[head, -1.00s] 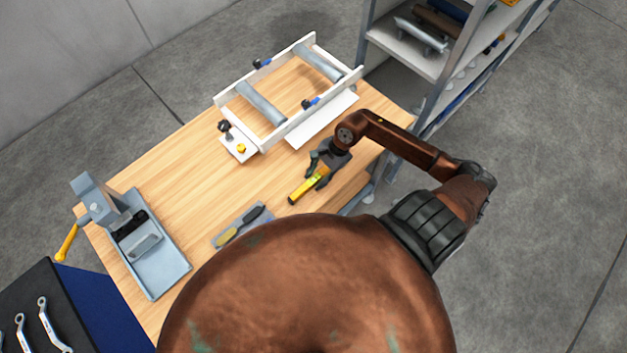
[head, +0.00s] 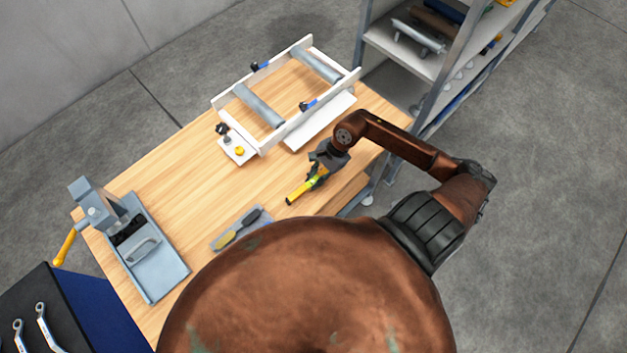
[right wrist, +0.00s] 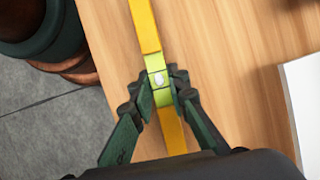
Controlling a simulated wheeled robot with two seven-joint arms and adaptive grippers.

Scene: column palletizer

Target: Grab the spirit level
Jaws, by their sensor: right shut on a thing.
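The spirit level (head: 300,193) is a yellow bar with dark ends, near the front edge of the wooden workbench. In the right wrist view the spirit level (right wrist: 146,27) runs lengthwise under the camera, with a green section and a bright vial at its middle. My right gripper (head: 317,176) is over the bar. Its two dark fingers (right wrist: 163,92) are shut on the green middle section, one on each side. Whether the bar still touches the bench is hard to tell. My left gripper is not in view.
A white roller frame (head: 268,138) stands at the back of the bench (head: 180,185). A grey vise-like device (head: 150,262) is at the left. A tool on a grey mat (head: 216,243) lies left of the level. A metal shelf (head: 405,52) stands behind right.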

